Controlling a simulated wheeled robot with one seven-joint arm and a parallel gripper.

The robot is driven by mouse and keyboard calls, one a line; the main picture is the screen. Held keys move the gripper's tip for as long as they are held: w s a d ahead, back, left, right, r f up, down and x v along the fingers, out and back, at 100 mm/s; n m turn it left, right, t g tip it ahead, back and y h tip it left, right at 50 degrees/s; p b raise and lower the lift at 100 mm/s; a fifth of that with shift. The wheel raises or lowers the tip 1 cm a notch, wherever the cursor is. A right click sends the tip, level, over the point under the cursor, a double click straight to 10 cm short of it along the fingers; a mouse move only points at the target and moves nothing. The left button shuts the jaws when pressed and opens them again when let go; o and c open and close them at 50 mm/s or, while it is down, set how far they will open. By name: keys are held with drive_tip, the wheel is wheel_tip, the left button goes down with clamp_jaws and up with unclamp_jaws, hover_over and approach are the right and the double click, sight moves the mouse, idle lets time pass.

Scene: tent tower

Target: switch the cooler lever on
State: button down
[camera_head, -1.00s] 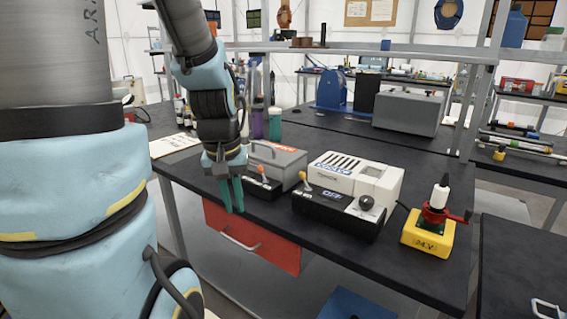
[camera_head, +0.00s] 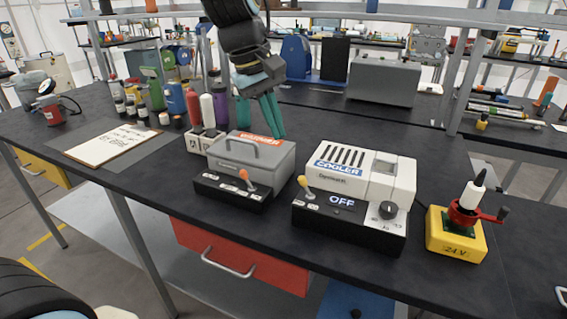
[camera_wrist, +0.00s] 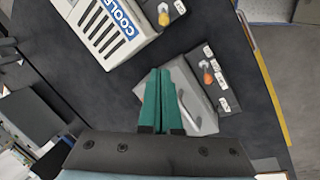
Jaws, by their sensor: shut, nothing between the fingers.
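The white cooler box (camera_head: 350,170) stands on the black bench, with a black control panel (camera_head: 345,222) along its front. The panel display reads OFF. The cooler lever (camera_head: 305,187), with a yellow knob, tilts up to the left at the panel's left end. In the wrist view the yellow knob (camera_wrist: 164,18) shows at the top, beyond my fingers. My gripper (camera_head: 273,118) has teal fingers, shut and empty, pointing down above and behind the grey box, left of the cooler. The wrist view shows its fingertips (camera_wrist: 160,72) over the grey box's edge, apart from the lever.
A grey box (camera_head: 250,160) with a handle and an orange-knobbed lever (camera_head: 248,180) stands left of the cooler. A yellow 24 V block (camera_head: 455,240) with a red crank is at right.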

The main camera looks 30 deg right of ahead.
sight(305, 187)
drive_tip(key=shift+f, duration=0.15)
drive_tip(key=p+x, duration=0.1)
drive_tip(key=x, duration=0.9)
drive_tip(key=shift+s, duration=0.1)
drive_tip(key=shift+s+a+r+p, duration=0.25)
drive_tip(key=shift+s+p, duration=0.1)
drive_tip(key=shift+s, duration=0.25)
drive_tip(key=shift+s+a+r+p, duration=0.1)
drive_tip(key=shift+s+r+p, duration=0.1)
drive_tip(key=shift+s+p, duration=0.3)
drive_tip(key=shift+s+a+r+p, duration=0.2)
drive_tip(key=shift+s+r+p, duration=0.05)
drive_tip(key=shift+s, duration=0.45)
